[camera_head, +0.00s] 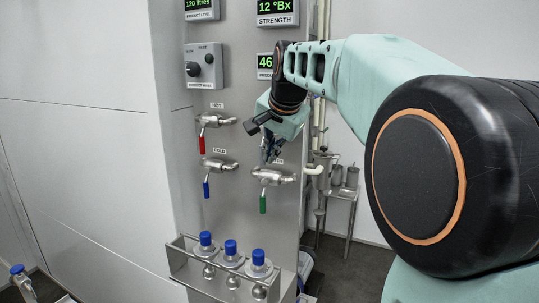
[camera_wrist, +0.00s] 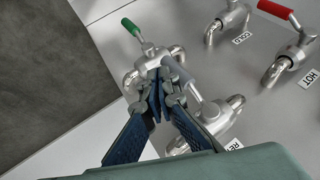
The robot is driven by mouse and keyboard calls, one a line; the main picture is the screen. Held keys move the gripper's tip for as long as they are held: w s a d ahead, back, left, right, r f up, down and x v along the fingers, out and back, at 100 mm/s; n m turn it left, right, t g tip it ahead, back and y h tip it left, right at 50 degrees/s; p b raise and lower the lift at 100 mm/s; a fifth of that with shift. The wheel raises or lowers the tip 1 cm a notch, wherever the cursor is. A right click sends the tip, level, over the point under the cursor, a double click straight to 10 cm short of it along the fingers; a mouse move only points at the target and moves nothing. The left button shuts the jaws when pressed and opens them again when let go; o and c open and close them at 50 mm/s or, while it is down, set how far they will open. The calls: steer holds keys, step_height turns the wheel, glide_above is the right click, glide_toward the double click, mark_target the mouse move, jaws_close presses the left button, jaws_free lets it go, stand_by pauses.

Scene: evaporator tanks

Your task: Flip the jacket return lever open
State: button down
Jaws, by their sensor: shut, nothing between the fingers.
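The jacket return valve (camera_wrist: 212,120) is metal, beside a partly hidden label starting "RE" (camera_wrist: 233,145) in the wrist view. A plain grey lever (camera_wrist: 182,76) seems to run from it towards the green-handled valve. My gripper (camera_wrist: 163,82) is shut and empty. Its fingertips are close beside the grey lever; I cannot tell whether they touch it. In the head view my gripper (camera_head: 271,150) points down just above the green-handled valve (camera_head: 273,176). There my wrist hides the return valve.
The red-handled HOT valve (camera_head: 214,120) and blue-handled COLD valve (camera_head: 214,166) are to the left on the panel, levers hanging down. A rack (camera_head: 188,262) of blue-capped bottles juts out below. A small metal table (camera_head: 345,191) stands at the right.

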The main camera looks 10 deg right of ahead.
steer(key=shift+s, duration=0.1)
steer(key=shift+f+b, duration=0.15)
steer(key=shift+b, duration=0.4)
steer(key=shift+w+a+f+t+y+b, duration=0.1)
steer(key=shift+w+a+t+y+b, duration=0.25)
steer(key=shift+b, duration=0.75)
steer(key=shift+s+y, duration=0.1)
steer(key=shift+y, duration=0.15)
steer(key=t+b, duration=0.1)
steer(key=b, duration=0.2)
steer(key=f+m+t+y+b, duration=0.1)
steer(key=b, duration=0.2)
steer(key=shift+w+a+f+y, duration=0.1)
steer(key=shift+w+a+y, duration=0.2)
steer(key=shift+a, duration=0.1)
steer(key=w+a+r+m+t+y+b, duration=0.3)
steer(key=a+t+y+b, duration=0.1)
steer(key=b, duration=1.3)
steer(key=shift+w+a+r+t+y, duration=0.3)
steer(key=shift+a+t, duration=0.2)
steer(key=shift+t, duration=0.25)
